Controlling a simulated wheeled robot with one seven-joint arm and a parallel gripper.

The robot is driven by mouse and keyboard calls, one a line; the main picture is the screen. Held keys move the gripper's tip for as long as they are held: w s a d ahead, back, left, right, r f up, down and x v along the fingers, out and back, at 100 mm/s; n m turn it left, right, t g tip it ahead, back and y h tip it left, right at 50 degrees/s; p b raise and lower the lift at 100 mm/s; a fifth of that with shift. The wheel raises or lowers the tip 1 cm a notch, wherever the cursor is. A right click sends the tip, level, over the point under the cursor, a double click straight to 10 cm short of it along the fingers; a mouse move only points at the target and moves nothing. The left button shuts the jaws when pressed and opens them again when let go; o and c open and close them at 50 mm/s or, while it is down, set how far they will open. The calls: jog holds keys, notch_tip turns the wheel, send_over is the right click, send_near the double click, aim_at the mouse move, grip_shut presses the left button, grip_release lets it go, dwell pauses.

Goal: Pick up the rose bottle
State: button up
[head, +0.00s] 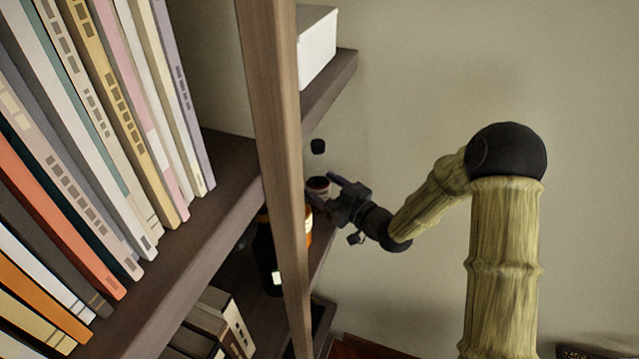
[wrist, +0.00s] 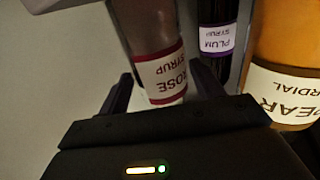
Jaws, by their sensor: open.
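The rose bottle (wrist: 163,75) shows in the wrist view, with a pale label reading ROSE SYRUP edged in dark red. It stands between the two fingers of my gripper (wrist: 165,88), which are open, one on each side. I cannot tell whether either finger touches it. In the head view, my gripper (head: 323,189) reaches in from the right at the shelf upright, around a small dark-red and white item (head: 318,184) that looks like part of this bottle. The bottle's far end is cut off in the wrist view.
The plum syrup bottle (wrist: 216,42) stands close to the right of the rose bottle, with the amber pear cordial (wrist: 290,65) beyond it. In the head view, a wooden upright (head: 275,120) partly hides the lower shelf and a dark bottle (head: 268,255). Books (head: 90,130) fill the left.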

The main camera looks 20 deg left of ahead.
aim_at(328, 182)
jog(key=shift+x, duration=0.8)
jog(key=shift+r, duration=0.15)
jog(key=c, duration=1.1)
jog(key=shift+o, duration=0.2)
jog(key=shift+r, duration=0.15)
jog(key=shift+w+a+r+b, duration=0.15)
jog(key=shift+r+b, duration=0.55)
jog(key=shift+r, duration=0.35)
jog(key=b+v, duration=0.6)
jog(key=v, duration=1.2)
jog(key=shift+r, duration=0.35)
jog(key=shift+w+a, duration=0.1)
jog(key=shift+a, duration=0.05)
